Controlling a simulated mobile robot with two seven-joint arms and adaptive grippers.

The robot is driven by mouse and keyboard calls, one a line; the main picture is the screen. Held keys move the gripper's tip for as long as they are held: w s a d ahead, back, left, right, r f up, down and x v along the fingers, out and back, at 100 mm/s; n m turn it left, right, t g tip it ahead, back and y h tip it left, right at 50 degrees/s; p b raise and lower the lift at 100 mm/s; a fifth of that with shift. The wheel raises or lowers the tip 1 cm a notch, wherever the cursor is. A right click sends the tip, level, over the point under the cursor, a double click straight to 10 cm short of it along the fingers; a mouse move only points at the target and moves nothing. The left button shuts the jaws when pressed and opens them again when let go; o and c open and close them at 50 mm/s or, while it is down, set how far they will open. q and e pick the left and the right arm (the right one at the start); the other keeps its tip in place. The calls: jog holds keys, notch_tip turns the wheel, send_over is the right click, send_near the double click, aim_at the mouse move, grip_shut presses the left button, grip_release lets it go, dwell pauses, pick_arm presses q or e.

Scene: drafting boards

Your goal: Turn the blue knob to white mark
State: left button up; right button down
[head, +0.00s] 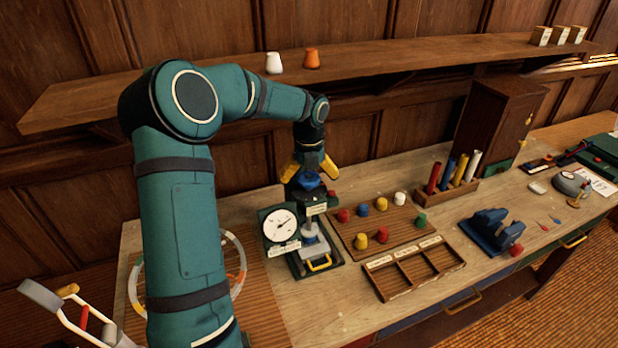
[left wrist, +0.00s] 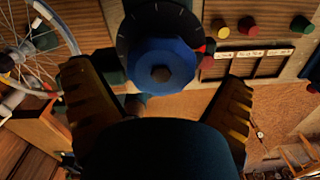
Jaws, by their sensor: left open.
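The blue knob (head: 311,181) sits on top of the stand beside the white gauge. My left gripper (head: 309,170) is above it with yellow fingers spread. In the left wrist view the faceted blue knob (left wrist: 160,65) stands in front of a black dial (left wrist: 128,40) with small pale ticks. The fingers of my left gripper (left wrist: 158,78) are wide apart, one toward each side of the knob, with clear gaps. I cannot tell which tick is the white mark or where the knob points. My right gripper is not in view.
The white round gauge (head: 279,225) stands just left of the stand. A board of coloured knobs (head: 345,236) and a wooden compartment tray (head: 390,291) lie to the right. A wooden shelf (head: 400,62) runs behind and above the arm. A spoked wheel (head: 134,290) is partly hidden by my arm.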

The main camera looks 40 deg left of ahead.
pick_arm(q)
jog(key=c, duration=1.2)
jog(key=shift+n, duration=0.3)
